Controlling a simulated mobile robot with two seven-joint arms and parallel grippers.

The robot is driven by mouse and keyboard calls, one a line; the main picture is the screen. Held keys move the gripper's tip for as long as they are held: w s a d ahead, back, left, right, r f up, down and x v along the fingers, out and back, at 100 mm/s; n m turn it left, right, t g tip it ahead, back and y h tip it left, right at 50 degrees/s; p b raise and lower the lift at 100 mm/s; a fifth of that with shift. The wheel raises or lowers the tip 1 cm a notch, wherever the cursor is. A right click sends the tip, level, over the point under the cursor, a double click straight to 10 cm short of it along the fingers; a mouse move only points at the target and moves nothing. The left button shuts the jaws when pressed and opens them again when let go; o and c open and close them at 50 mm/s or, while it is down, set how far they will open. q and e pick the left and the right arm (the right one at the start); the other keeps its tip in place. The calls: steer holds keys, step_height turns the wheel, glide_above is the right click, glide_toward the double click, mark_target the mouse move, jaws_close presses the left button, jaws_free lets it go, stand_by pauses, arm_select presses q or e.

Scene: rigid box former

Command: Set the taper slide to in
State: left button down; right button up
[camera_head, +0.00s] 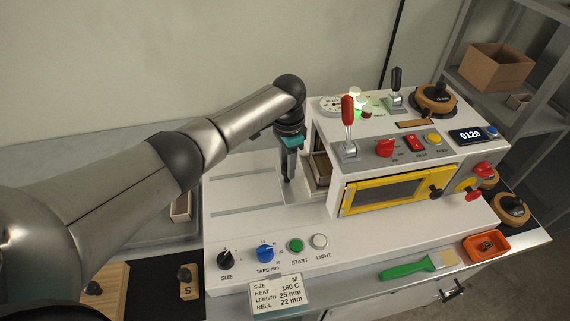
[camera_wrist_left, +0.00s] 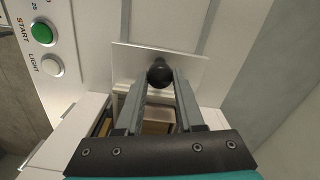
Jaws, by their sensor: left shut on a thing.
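The taper slide shows as a pale flat plate (camera_wrist_left: 195,65) with a round black knob (camera_wrist_left: 160,74) in the left wrist view. In the head view the plate (camera_head: 298,193) lies on the machine's deck at the left opening of the housing. My left gripper (camera_head: 287,178) points down over it, and in the left wrist view its fingers (camera_wrist_left: 160,80) are shut on the black knob. The fingers hide the knob in the head view. My right gripper is not in view.
The white housing (camera_head: 334,185) with a yellow-framed window stands just right of the gripper, with a brown box (camera_head: 319,168) in its opening. A red-handled lever (camera_head: 348,110) rises above. Knobs and START (camera_head: 296,245) line the front. A green brush (camera_head: 405,270) lies at front right.

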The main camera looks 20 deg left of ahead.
arm_select(q)
steer(key=c, duration=1)
jaws_free()
steer(key=o, duration=0.5)
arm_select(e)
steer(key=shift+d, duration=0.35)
arm_select(q)
step_height(320, 180, up, 15)
steer(key=shift+r+p, duration=0.15)
steer(key=shift+p, duration=0.9)
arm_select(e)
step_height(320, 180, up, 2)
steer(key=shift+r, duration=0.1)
